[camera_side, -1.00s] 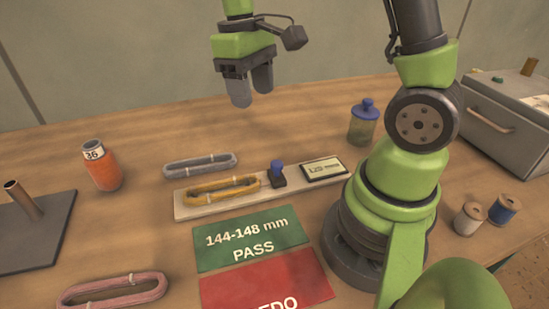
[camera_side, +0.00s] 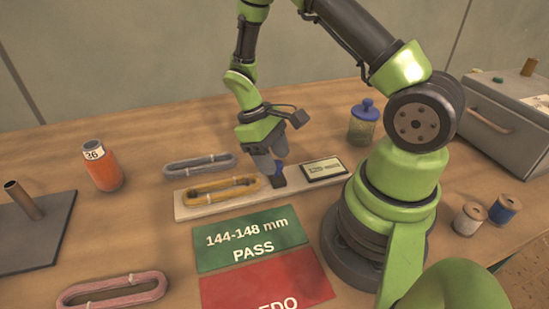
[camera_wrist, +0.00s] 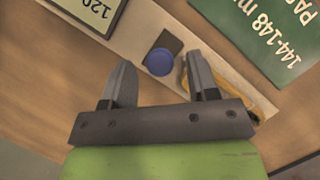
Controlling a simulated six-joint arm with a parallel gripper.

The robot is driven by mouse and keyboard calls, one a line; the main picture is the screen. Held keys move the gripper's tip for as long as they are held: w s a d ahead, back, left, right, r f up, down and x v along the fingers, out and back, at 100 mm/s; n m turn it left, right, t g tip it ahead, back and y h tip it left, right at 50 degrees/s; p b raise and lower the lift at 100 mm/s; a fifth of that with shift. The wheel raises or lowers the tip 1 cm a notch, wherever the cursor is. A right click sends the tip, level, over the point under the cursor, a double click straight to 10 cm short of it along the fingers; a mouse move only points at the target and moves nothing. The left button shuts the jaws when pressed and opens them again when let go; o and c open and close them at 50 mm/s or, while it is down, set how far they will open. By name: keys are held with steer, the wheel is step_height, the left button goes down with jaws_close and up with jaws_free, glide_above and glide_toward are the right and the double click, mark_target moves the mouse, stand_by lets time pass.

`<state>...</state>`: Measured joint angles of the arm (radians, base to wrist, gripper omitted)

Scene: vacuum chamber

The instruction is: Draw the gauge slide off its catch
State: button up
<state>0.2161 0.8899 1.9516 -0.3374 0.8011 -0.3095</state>
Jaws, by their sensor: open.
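The gauge (camera_side: 232,203) is a long pale board lying on the table. Its slide is a dark block (camera_side: 279,182) with a blue knob (camera_wrist: 159,62). A yellow coil (camera_side: 222,189) lies along the gauge left of the slide, and a display (camera_side: 324,170) sits at its right end; part of it shows in the wrist view (camera_wrist: 97,12), reading 120. My gripper (camera_side: 271,164) is open and pointing down at the slide. In the wrist view, the knob appears between its two fingertips; contact cannot be told. The catch cannot be made out.
A grey coil (camera_side: 200,164) lies behind the gauge. Green PASS (camera_side: 250,238) and red (camera_side: 262,282) mats lie in front. A pink coil (camera_side: 112,290), an orange bottle (camera_side: 104,172) and a blue-lidded jar (camera_side: 363,126) stand clear of the gripper.

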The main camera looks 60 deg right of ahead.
steer(key=shift+s+f, duration=0.2)
steer(key=shift+f, duration=0.2)
jaws_close()
steer(key=shift+s+d, duration=0.5)
steer(key=shift+d, duration=0.05)
jaws_free()
steer(key=v, duration=1)
